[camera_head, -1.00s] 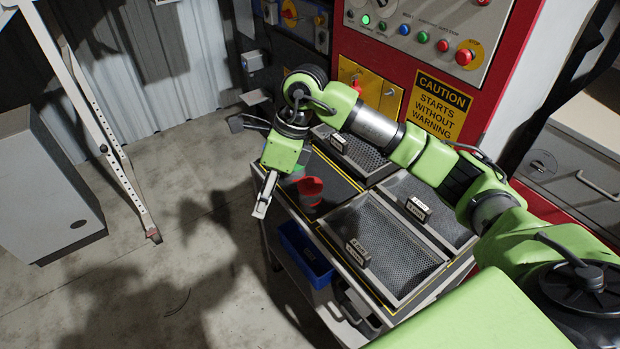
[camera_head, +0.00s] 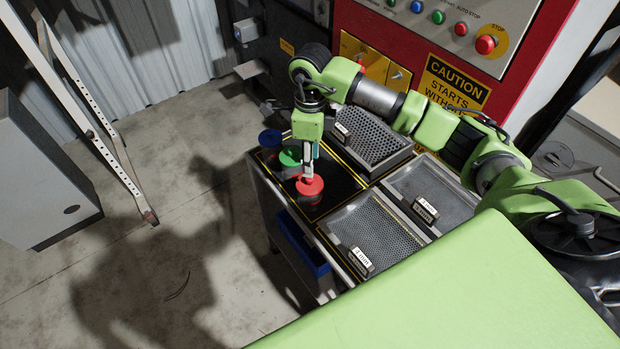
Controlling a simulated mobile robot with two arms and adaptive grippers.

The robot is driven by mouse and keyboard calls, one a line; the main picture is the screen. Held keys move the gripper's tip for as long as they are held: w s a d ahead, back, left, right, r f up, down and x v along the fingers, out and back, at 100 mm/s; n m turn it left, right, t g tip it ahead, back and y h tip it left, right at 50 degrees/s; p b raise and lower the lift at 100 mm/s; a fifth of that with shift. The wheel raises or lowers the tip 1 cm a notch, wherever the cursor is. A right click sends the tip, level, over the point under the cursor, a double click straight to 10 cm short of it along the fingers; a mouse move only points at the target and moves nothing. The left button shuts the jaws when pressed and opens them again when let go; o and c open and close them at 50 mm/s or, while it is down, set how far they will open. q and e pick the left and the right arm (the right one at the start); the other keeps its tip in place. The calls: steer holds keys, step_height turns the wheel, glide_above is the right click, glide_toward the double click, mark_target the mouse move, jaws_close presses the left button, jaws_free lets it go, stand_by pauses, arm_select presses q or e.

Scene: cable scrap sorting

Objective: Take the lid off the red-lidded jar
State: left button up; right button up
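The red-lidded jar stands on the black top of the cart, its red lid (camera_head: 311,189) seen from above on the jar. My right gripper (camera_head: 308,174) points straight down over the lid, with its fingertips at the lid's centre. The fingers look close together and partly edge-on, so I cannot tell whether they are open or shut, or whether they touch the lid. The jar's body is mostly hidden under the lid. My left gripper is not in view.
A green-lidded jar (camera_head: 290,157) and a blue-lidded jar (camera_head: 269,138) stand close behind, to the left. Mesh trays (camera_head: 375,238) with labels fill the cart's right side. A blue bin (camera_head: 303,248) hangs below the front edge. A red control panel (camera_head: 520,92) stands behind.

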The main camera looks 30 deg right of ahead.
mark_target(310, 181)
steer(key=shift+s+a+f+p, duration=0.1)
steer(key=shift+a+f+p, duration=0.1)
steer(key=shift+f+p, duration=0.55)
steer(key=f, duration=0.2)
steer(key=f+p, duration=0.1)
steer(key=shift+a+f, duration=0.2)
steer(key=shift+f, duration=0.15)
steer(key=shift+f+p, duration=0.3)
steer(key=shift+f, duration=0.1)
steer(key=c, duration=0.9)
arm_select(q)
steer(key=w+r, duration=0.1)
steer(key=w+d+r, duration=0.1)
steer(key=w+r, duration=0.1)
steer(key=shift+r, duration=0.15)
